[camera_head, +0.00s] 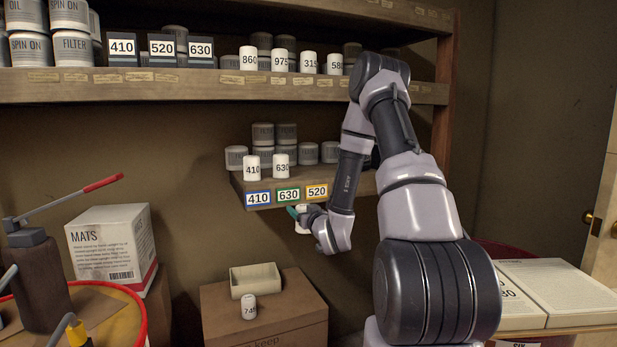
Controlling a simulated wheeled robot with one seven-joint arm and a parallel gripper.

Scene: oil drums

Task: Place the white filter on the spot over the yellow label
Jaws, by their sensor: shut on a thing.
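My gripper (299,213) is in front of and just below the lower shelf's front edge, under the green 630 and yellow 520 labels. It is shut on a small white filter (301,229), mostly hidden by the gripper; its number cannot be read. The yellow label (317,191) reads 520 and is the rightmost of three on the shelf edge. The shelf spot above it shows no white filter in front. White filters 410 (252,167) and 630 (281,166) stand upright above the blue label (258,198) and the green label (288,195).
Grey cans (308,153) stand behind on the lower shelf (240,187). The upper shelf (200,86) holds more numbered filters and cans. Below, a white filter marked 74-something (248,307) stands on a brown box (285,315) beside a cream tray (256,280). A MATS box (108,245) is at left.

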